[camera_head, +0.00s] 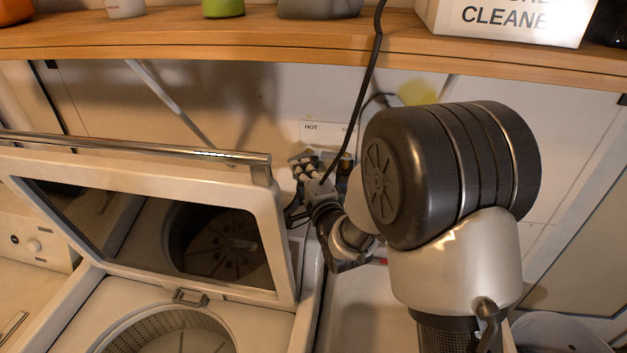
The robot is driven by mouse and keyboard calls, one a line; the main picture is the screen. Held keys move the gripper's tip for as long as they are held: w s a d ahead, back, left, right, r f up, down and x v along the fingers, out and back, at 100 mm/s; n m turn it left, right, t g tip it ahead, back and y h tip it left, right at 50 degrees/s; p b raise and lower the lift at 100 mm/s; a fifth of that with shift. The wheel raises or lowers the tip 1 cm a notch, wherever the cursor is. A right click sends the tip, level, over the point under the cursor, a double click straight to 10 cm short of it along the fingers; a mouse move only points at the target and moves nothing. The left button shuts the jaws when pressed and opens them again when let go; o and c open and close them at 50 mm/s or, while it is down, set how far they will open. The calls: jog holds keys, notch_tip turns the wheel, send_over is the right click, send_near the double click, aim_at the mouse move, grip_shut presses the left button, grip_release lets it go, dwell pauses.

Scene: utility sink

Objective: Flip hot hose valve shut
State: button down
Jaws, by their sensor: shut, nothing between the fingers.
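A white wall plate (321,131) with the word HOT shows on the back wall, above my gripper. My gripper (301,164) is shut and empty just below the HOT label, pointing toward the wall. The hot hose valve itself cannot be made out; my gripper and arm cover the area under the label. I cannot tell whether the gripper touches the valve. A small patch of blue and yellow shows just right of the gripper, too small to identify.
A washer with its lid (150,215) raised stands close to the left of my gripper. A wooden shelf (270,42) with bottles and a white cleaner box (505,18) runs above. A black cable (368,75) hangs down in front of the wall. A white sink basin (360,310) lies below my arm.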

jog(key=shift+w+a+b, duration=0.35)
jog(key=shift+a+b, duration=0.35)
jog(key=shift+b, duration=0.5)
jog(key=shift+w+a+b, duration=0.3)
jog(key=shift+a+b, duration=0.4)
jog(key=shift+b, duration=0.5)
notch_tip(320, 180, up, 10)
send_over(288, 161)
jog(key=s, duration=0.2)
jog(key=shift+d, duration=0.35)
